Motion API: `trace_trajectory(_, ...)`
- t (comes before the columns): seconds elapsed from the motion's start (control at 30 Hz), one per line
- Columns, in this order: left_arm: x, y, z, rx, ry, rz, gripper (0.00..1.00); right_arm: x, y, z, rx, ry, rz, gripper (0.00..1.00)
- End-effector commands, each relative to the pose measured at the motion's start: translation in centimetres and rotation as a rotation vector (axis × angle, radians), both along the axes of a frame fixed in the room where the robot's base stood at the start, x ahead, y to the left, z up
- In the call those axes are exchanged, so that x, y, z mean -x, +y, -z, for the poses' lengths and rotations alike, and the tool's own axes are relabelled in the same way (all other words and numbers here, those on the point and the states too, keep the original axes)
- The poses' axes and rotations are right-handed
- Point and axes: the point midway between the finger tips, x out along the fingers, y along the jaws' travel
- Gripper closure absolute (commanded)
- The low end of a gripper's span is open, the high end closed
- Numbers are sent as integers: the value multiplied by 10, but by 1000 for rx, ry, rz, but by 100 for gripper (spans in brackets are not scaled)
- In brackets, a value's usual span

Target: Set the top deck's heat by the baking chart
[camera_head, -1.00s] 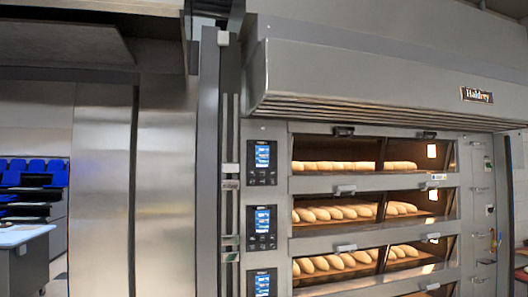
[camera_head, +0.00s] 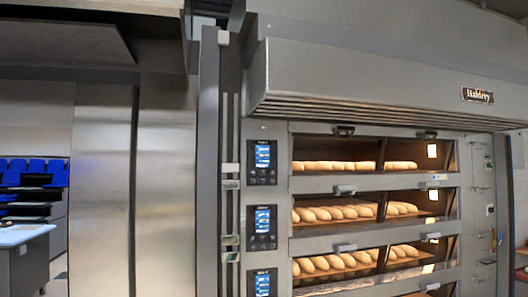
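The deck oven stands at the right in the head view, with its decks stacked one above another. The top deck (camera_head: 335,166) holds a row of loaves behind glass. Its control panel (camera_head: 262,162) is at the left of its window, with a lit blue screen and small buttons below; the text is too small to read. A second panel (camera_head: 262,227) and a third panel (camera_head: 262,283) sit below it, beside their own decks of loaves. No baking chart can be made out. Neither of my grippers is in view.
A grey hood (camera_head: 380,80) juts out above the top deck. A tall steel cabinet (camera_head: 165,190) stands left of the oven. A table (camera_head: 20,236) and blue crates (camera_head: 35,172) are at the far left. Deck handles (camera_head: 344,190) stick out below the windows.

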Motion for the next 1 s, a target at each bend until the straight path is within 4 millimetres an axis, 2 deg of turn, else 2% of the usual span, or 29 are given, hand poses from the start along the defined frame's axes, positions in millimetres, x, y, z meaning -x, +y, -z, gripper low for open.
trace_trajectory(0.57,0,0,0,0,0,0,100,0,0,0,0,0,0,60)
trace_trajectory(0.7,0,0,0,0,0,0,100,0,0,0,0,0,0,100)
trace_trajectory(1.0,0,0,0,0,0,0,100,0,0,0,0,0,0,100)
